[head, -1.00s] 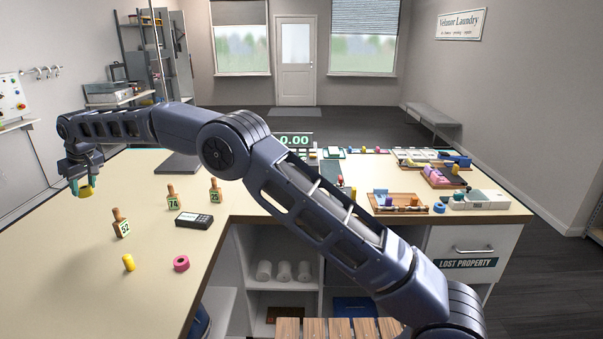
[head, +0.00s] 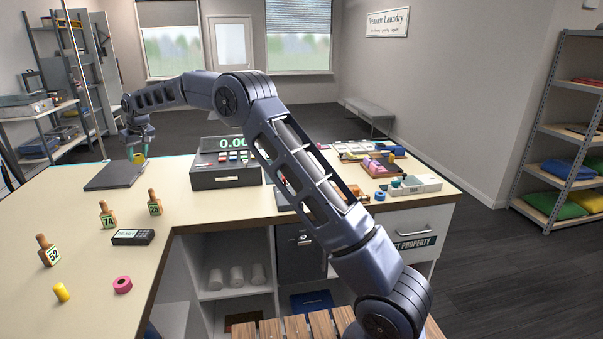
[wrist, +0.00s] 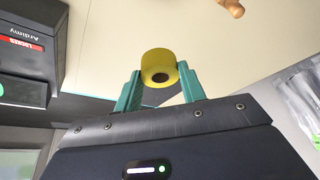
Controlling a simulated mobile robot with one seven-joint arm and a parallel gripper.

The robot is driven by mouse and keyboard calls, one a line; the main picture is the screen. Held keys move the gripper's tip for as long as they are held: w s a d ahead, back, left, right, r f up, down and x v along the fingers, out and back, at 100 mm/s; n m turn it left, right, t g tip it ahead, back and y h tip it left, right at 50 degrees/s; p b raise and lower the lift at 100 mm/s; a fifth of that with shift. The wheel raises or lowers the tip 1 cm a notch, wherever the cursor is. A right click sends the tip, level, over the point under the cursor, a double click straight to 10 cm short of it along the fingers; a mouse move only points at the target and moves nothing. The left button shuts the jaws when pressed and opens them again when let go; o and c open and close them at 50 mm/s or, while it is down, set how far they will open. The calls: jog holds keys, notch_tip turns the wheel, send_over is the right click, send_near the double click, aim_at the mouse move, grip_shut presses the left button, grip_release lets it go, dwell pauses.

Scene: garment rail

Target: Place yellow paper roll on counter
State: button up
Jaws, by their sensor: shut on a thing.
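My gripper (head: 138,158) is at the far left in the head view, above the back part of the counter (head: 85,215) near a dark flat pad (head: 115,175). Its green fingers are shut on a yellow paper roll, which shows as a small yellow spot in the head view (head: 139,159). In the wrist view the yellow paper roll (wrist: 158,68) sits between the two fingertips, its dark core hole facing the camera.
Wooden numbered tags (head: 106,215) and a black card terminal (head: 133,237) stand on the left counter. A cash register (head: 226,165) is at the corner. Trays and small items (head: 375,165) crowd the right counter. The front left counter has free room.

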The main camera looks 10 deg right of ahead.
jog(key=w+d+m, duration=0.2)
jog(key=w+d, duration=0.4)
jog(key=d, duration=0.6)
jog(key=w+d+m, duration=0.1)
jog(key=w+d, duration=0.5)
jog(key=d, duration=0.6)
jog(key=w+d+m+t+h, duration=0.25)
jog(key=d+m, duration=0.25)
jog(key=d, duration=4.2)
jog(key=s+d+f+m+h, duration=0.1)
jog(key=s+d, duration=0.3)
jog(key=d, duration=0.4)
jog(key=s+d+m+g, duration=0.1)
jog(key=s+d+m, duration=0.1)
jog(key=s+d, duration=0.45)
jog(key=s+d+f+m+h, duration=0.1)
jog(key=s+d, duration=0.1)
jog(key=d, duration=0.7)
notch_tip(320, 180, down, 19)
jog(key=shift+s+a+f, duration=0.1)
jog(key=shift+s, duration=0.05)
jog(key=shift+f, duration=0.1)
jog(key=o, duration=1)
jog(key=shift+c, duration=0.2)
